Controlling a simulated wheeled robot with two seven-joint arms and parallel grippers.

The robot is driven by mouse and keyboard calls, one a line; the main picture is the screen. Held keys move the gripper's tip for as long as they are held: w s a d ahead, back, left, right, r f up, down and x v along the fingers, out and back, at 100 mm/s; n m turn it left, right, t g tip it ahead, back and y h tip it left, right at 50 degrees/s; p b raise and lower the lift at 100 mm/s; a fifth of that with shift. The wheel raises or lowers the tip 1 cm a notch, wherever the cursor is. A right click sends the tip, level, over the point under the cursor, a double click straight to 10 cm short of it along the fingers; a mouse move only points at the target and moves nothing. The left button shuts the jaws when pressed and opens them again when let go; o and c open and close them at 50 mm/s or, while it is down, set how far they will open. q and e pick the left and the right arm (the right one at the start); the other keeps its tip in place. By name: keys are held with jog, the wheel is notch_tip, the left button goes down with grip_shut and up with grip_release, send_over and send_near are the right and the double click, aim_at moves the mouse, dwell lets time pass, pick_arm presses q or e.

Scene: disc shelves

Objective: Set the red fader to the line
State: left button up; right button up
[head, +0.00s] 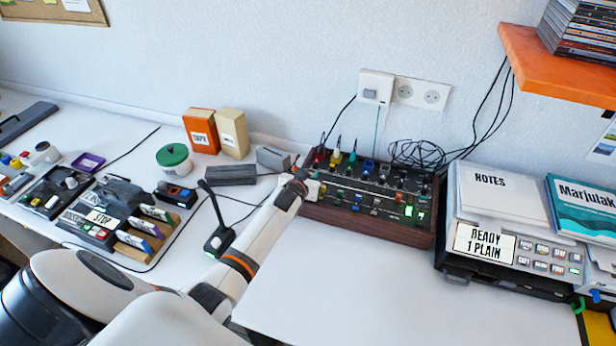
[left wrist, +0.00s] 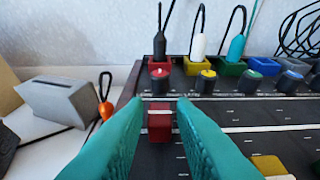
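The mixer (head: 370,226) is a dark panel in a wooden frame against the wall. In the left wrist view its red fader (left wrist: 159,124) is a red block with a pale stripe, near the panel's left edge. White lines run across the panel, one (left wrist: 250,129) to the right of the fader. Which line is meant, I cannot tell. My left gripper (left wrist: 160,103) has teal fingers on either side of the red fader, with a gap at each side. In the head view my left arm reaches the mixer's left end and hides the red fader. My right gripper is not in view.
A yellow fader (left wrist: 268,166) sits to the right of the red one. Behind stand colored sockets with plugs and a red knob (left wrist: 159,73). A grey block (left wrist: 62,98) is left of the mixer. A printer-like device (head: 505,262) stands right; the table in front is clear.

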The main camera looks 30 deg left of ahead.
pick_arm(q)
jog(key=shift+s, duration=0.1)
jog(key=v, duration=1.1)
jog(key=shift+s+d+p, duration=0.15)
jog(key=shift+s+p, duration=0.2)
jog(key=shift+s, duration=0.05)
jog(key=shift+r, duration=0.15)
